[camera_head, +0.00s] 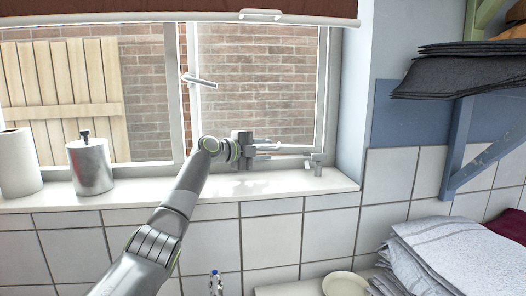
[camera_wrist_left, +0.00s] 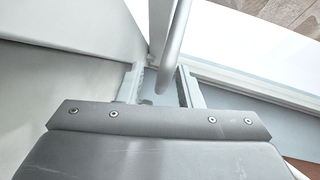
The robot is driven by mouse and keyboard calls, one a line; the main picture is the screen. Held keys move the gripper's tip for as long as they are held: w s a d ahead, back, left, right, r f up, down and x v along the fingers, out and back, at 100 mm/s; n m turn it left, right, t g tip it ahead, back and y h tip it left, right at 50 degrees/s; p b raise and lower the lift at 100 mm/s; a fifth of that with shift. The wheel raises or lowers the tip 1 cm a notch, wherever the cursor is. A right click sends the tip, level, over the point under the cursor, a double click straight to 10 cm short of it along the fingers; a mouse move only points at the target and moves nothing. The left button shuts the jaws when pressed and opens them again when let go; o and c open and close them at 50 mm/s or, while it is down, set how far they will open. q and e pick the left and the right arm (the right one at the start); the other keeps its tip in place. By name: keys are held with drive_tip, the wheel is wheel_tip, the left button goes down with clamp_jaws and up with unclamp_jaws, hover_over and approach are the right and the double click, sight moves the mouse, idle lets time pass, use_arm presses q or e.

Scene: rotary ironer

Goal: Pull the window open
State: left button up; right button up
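The window's right-hand pane (camera_head: 255,85) is in a white frame in the middle of the head view; I cannot tell whether it is ajar. A pale lever handle (camera_head: 199,81) is on its left upright. A light bar (camera_head: 298,148) runs low along the pane, above the sill. My left gripper (camera_head: 272,147) reaches over the sill to this bar. In the left wrist view the gripper (camera_wrist_left: 160,88) has its fingers apart, with the rounded bar (camera_wrist_left: 178,35) between them and gaps showing at the sides. My right gripper is not in view.
A metal canister (camera_head: 91,167) and a white roll (camera_head: 18,165) stand on the sill (camera_head: 300,184) at left. A blind (camera_head: 170,8) hangs above. Dark folded cloth (camera_head: 460,70) lies on a shelf at right, with folded towels (camera_head: 445,255) below. A bowl (camera_head: 345,284) is at the bottom.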

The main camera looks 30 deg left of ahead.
use_arm(q)
drive_tip(key=shift+s+a+r, duration=0.1)
drive_tip(key=shift+s+a, duration=0.15)
drive_tip(key=shift+s, duration=0.2)
drive_tip(key=b+v, duration=0.5)
drive_tip(key=v, duration=0.9)
drive_tip(key=shift+s+a, duration=0.2)
drive_tip(key=shift+s, duration=0.1)
drive_tip(key=shift+b+v, duration=0.45)
drive_tip(key=shift+v, duration=0.4)
drive_tip(key=shift+d, duration=0.1)
